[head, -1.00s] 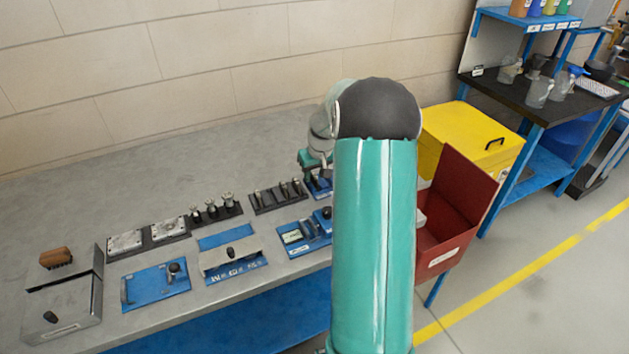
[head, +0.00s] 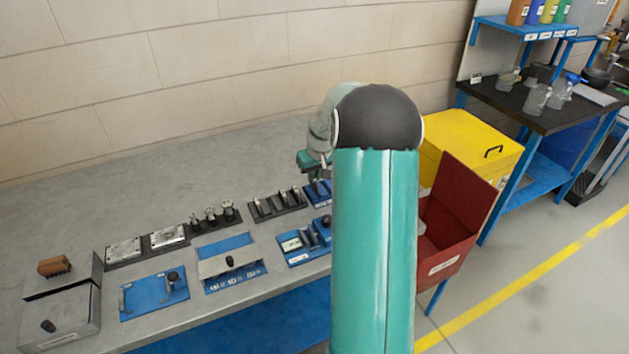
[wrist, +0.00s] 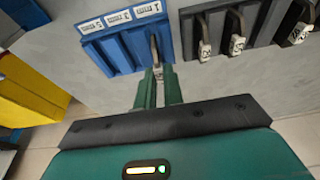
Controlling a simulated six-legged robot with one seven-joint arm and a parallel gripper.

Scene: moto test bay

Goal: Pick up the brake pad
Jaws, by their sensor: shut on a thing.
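A dark, thin brake pad with a pale tag (wrist: 157,70) is between the fingertips of my gripper (wrist: 160,84) in the wrist view. My gripper is shut on it. The pad stands at the blue slotted rack (wrist: 122,48), which has white numbered labels. I cannot tell whether the pad is still in a slot or clear of it. In the head view the blue rack (head: 317,193) is partly hidden behind my arm, and the pad cannot be made out there.
A dark rack (wrist: 230,28) with several tagged pads stands beside the blue rack. Blue fixtures (head: 155,292) line the bench front. A red open bin (head: 445,255) and a yellow box (head: 465,140) stand to the right. The back of the grey bench (head: 150,185) is clear.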

